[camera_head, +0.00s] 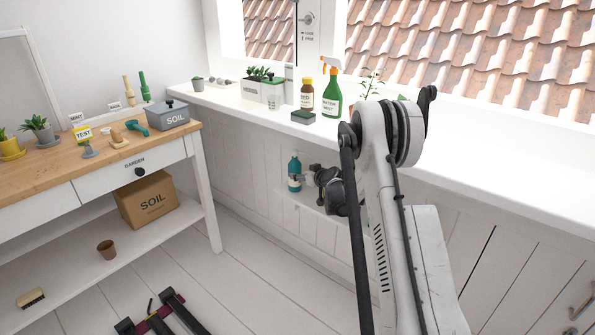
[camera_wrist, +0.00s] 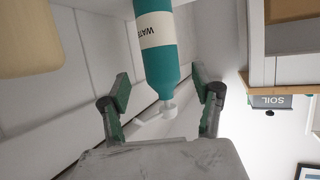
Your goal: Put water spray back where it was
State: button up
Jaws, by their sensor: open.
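A teal bottle (camera_head: 294,173) with a pale pump top stands upright on a low ledge under the window sill. In the wrist view the same bottle (camera_wrist: 157,50) appears upside down, its label starting "WATE". My gripper (camera_wrist: 162,88) is open, with one finger on each side of the bottle's neck and white nozzle in that view; contact cannot be told. In the head view my gripper (camera_head: 315,178) is just right of the bottle, partly hidden by my arm. A green spray bottle (camera_head: 332,97) with an orange trigger stands on the sill.
The wooden desk (camera_head: 100,150) at left carries a grey SOIL box (camera_head: 167,115). A SOIL carton (camera_head: 147,199) sits on its lower shelf.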

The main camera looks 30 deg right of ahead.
jog(key=s+a+r+g+y, duration=0.1)
jog(key=s+a+r+g, duration=0.3)
jog(key=s+a+r, duration=1.75)
jog(key=s+a+r+g, duration=0.1)
jog(key=s+a+r, duration=0.15)
jog(key=s, duration=0.55)
jog(key=s+a+r, duration=0.2)
jog(key=s+a, duration=0.1)
jog(key=s, duration=0.5)
jog(key=s+a+f, duration=0.1)
jog(key=s+f, duration=0.1)
jog(key=s, duration=0.6)
jog(key=s+f+g+h, duration=0.1)
jog(key=s, duration=0.8)
jog(key=shift+s+a+f+g+p, duration=0.2)
jog(key=shift+a+f+g+p, duration=0.1)
jog(key=shift+a+f+p, duration=0.1)
jog(key=shift+r, duration=0.1)
notch_tip(320, 180, up, 15)
jog(key=p, duration=1.4)
jog(key=shift+f+p, duration=0.2)
jog(key=shift+p, duration=0.15)
